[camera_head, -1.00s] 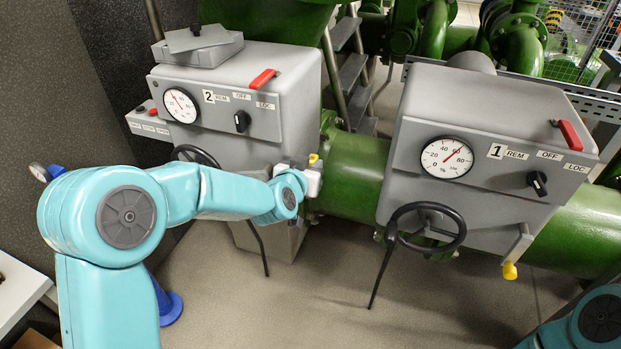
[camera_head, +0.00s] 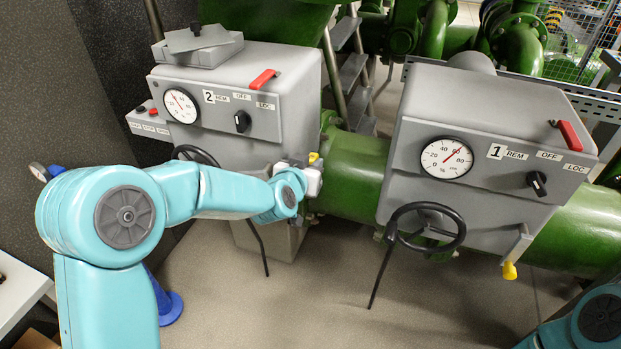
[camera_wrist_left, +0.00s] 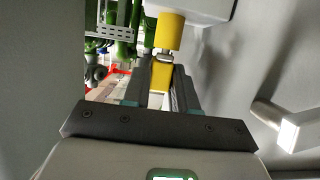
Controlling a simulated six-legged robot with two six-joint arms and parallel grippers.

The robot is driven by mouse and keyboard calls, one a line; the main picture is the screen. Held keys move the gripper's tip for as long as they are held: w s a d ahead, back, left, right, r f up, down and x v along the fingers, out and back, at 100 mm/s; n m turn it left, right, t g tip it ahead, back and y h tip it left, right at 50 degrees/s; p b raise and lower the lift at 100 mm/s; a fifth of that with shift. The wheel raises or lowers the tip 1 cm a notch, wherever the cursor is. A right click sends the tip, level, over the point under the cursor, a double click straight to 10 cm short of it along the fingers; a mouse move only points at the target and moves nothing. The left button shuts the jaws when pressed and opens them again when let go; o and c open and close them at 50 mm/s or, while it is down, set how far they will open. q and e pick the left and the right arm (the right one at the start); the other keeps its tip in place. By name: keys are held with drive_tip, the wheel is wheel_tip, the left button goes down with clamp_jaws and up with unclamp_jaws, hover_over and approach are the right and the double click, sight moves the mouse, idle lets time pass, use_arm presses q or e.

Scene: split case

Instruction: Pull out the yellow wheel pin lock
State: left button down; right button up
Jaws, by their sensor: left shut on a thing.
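My left gripper (camera_wrist_left: 162,76) is shut on a yellow wheel pin lock (camera_wrist_left: 170,32) in the left wrist view. The pin points down from a grey housing, and its lower part lies between the two dark fingers. In the head view my left gripper (camera_head: 311,176) is at the right side of the grey unit 2 (camera_head: 290,95), and only a small bit of yellow (camera_head: 314,157) shows above it. The fingertips are mostly hidden there. My right gripper is not in view; only a piece of my right arm shows at the lower right.
Grey unit 1 (camera_head: 480,115) stands to the right, with a black handwheel (camera_head: 428,210) and another yellow pin (camera_head: 509,271) below it. A green pipe (camera_head: 350,185) joins the units. Unit 2's handwheel (camera_head: 190,153) is partly behind my left arm. Floor in front is open.

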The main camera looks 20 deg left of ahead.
use_arm(q)
drive_tip(key=shift+r, duration=0.1)
drive_tip(key=shift+r+p, duration=2.3)
drive_tip(key=shift+r, duration=0.45)
